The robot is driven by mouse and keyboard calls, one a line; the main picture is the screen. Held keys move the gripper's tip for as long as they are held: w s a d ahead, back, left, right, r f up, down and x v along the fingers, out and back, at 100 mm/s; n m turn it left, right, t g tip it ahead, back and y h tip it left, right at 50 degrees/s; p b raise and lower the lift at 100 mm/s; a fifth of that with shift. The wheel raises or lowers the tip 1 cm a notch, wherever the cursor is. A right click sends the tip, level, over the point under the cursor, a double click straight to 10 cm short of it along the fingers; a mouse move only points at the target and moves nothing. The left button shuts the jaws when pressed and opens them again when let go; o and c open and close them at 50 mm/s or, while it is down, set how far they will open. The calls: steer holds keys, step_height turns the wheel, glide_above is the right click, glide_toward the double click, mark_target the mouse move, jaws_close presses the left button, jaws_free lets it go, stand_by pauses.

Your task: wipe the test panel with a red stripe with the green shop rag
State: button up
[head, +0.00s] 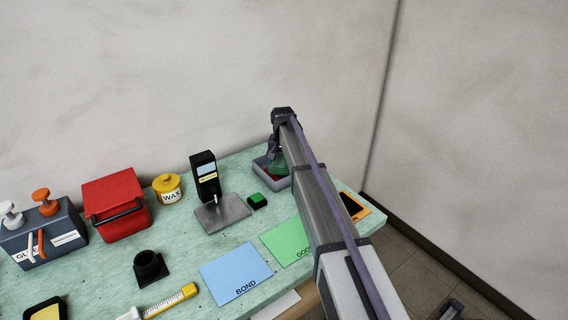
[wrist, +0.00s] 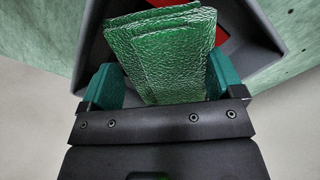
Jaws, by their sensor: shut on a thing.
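My gripper (wrist: 163,88) is shut on the green shop rag (wrist: 165,55), a folded, crinkled cloth between its two teal fingers in the wrist view. In the head view the rag (head: 280,166) shows as a small green patch at the grey bin, and my arm partly hides it. The grey bin (head: 264,175) stands at the bench's back right. Something red (wrist: 232,32) lies in the bin behind the rag. Whether the rag still touches the bin or its contents is unclear. I cannot make out a test panel with a red stripe.
My arm covers part of the right side.

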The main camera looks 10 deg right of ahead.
steer(key=shift+f, duration=0.4)
steer(key=shift+f+b, duration=0.6)
steer(key=o, duration=0.6)
steer(key=shift+r+p, duration=0.4)
